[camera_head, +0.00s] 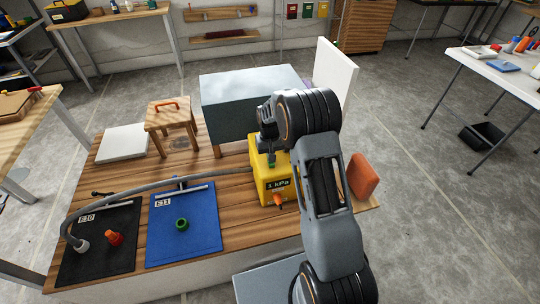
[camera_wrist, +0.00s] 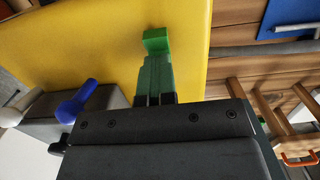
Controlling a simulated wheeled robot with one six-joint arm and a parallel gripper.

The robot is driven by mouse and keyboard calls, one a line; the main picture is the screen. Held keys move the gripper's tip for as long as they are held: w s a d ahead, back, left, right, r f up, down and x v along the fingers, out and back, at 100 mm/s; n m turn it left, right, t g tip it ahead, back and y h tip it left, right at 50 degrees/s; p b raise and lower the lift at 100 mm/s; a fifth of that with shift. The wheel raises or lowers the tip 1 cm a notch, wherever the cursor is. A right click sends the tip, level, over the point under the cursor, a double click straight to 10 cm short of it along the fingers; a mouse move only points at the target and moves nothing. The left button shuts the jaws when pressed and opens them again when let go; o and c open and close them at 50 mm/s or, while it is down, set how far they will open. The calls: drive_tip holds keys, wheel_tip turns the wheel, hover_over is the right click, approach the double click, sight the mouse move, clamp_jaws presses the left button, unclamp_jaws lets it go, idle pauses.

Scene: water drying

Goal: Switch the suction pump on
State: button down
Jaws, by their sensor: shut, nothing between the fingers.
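The yellow pump box (camera_head: 262,180) stands on the wooden bench, with a display reading "kPa" and an orange knob (camera_head: 279,205) on its front. In the wrist view its yellow surface (camera_wrist: 90,40) fills the upper left. My gripper (camera_head: 271,158) is over the pump's top, pointing down, its fingers shut and empty. In the wrist view the green fingers (camera_wrist: 156,70) are together against the yellow background, with a brighter green block (camera_wrist: 156,40) at their end. I cannot tell whether they touch the pump or whether that block is a switch.
A grey hose (camera_head: 150,184) runs left from the pump to a black mat (camera_head: 98,262). A blue mat (camera_head: 200,250) holds a green ring (camera_head: 182,224). Behind stand a small stool (camera_head: 170,116) and a large grey box (camera_head: 240,90). An orange block (camera_head: 363,176) is right of my arm.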

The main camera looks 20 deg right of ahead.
drive_tip(key=shift+s+f, duration=0.6)
drive_tip(key=shift+s, duration=0.35)
drive_tip(key=shift+r, duration=0.1)
wheel_tip(320, 180, up, 15)
drive_tip(key=w+p, duration=0.2)
drive_tip(key=p, duration=0.1)
drive_tip(key=shift+w+p, duration=0.3)
drive_tip(key=shift+p, duration=0.1)
